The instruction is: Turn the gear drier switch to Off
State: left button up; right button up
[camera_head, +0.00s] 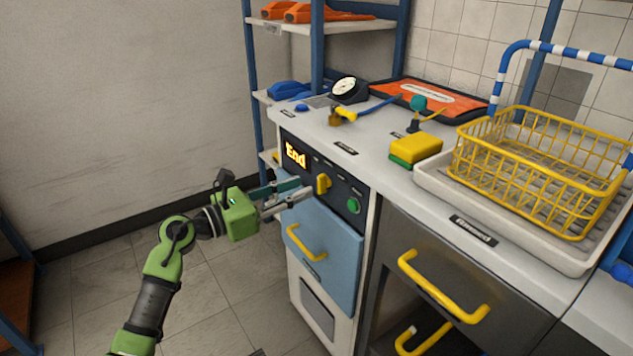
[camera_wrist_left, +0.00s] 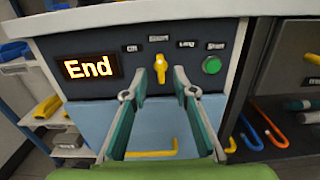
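The drier's yellow switch knob (camera_head: 323,183) sits on the dark control panel (camera_wrist_left: 135,58). In the left wrist view the knob (camera_wrist_left: 160,66) stands roughly upright, under the middle label that seems to read Short. The label at its left seems to read Off (camera_wrist_left: 132,48). An orange display (camera_head: 295,155) shows "End". A green Start button (camera_head: 353,205) is at the right. My left gripper (camera_head: 302,196) is open and empty in front of the panel. In the wrist view its fingers (camera_wrist_left: 160,80) are either side of the knob, apparently not touching it. My right gripper is out of view.
Below the panel is a light-blue drier door with a yellow handle (camera_head: 305,243). The countertop above holds a yellow-green sponge (camera_head: 415,148), a yellow wire basket (camera_head: 540,165) and a black gauge (camera_head: 348,88). A grey drawer (camera_head: 445,275) is at the right. The floor at the left is clear.

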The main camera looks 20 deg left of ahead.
aim_at(318, 181)
pick_arm(q)
jog(key=x, duration=0.4)
jog(key=shift+w+d, duration=0.15)
jog(key=shift+d, duration=0.05)
jog(key=shift+w+d, duration=0.4)
jog(key=shift+w, duration=0.1)
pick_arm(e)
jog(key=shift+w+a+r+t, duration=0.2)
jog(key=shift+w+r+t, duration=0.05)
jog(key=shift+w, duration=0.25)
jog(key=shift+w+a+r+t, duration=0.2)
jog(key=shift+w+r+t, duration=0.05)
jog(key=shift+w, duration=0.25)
pick_arm(q)
grip_shut()
